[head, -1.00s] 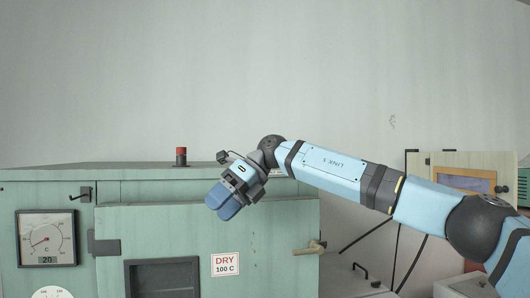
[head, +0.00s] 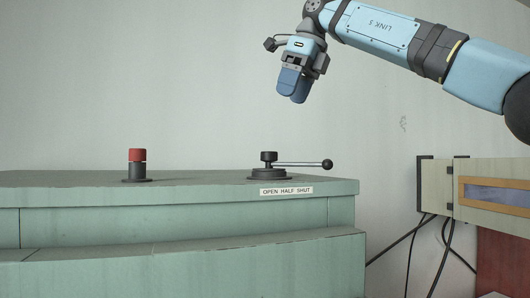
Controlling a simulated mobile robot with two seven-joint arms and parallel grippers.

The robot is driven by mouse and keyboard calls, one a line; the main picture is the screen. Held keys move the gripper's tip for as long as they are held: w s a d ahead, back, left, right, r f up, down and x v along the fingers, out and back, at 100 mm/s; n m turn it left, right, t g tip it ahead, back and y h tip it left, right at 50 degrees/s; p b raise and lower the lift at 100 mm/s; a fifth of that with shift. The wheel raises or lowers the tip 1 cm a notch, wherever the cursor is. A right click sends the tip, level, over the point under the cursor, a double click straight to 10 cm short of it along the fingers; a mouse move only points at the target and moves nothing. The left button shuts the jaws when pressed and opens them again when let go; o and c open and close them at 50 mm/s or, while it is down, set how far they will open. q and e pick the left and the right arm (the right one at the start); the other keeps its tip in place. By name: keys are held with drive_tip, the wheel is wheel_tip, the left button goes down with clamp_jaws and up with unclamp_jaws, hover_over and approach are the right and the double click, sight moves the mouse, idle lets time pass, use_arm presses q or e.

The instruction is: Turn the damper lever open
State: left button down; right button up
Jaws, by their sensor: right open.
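The damper lever (head: 300,164) is a thin rod with a black ball at its right end, on a dark round pivot on top of the green oven (head: 180,222). The rod points right, past the label (head: 286,191) reading OPEN HALF SHUT, towards its SHUT side. My right gripper (head: 292,97) hangs above the lever, apart from it, with its blue fingers pointing down. It is open and holds nothing that I can see; the gap between the fingers is hard to make out. My left gripper is not in view.
A red-topped dark post (head: 137,164) stands on the oven top to the left of the lever. A pale box with an orange-framed panel (head: 495,192) is at the right, with black cables below it. The oven top between post and lever is clear.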

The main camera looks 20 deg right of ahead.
drive_tip(key=x, duration=0.4)
drive_tip(key=p+x, duration=0.1)
drive_tip(key=x, duration=0.6)
drive_tip(key=shift+s+a+f, duration=0.15)
drive_tip(key=shift+s+f, duration=0.05)
drive_tip(key=shift+f, duration=0.15)
drive_tip(key=shift+a+f+p, duration=0.2)
drive_tip(key=shift+f+p, duration=0.15)
drive_tip(key=shift+f, duration=0.1)
drive_tip(key=shift+w+f, duration=0.15)
drive_tip(key=shift+f, duration=0.05)
clamp_jaws()
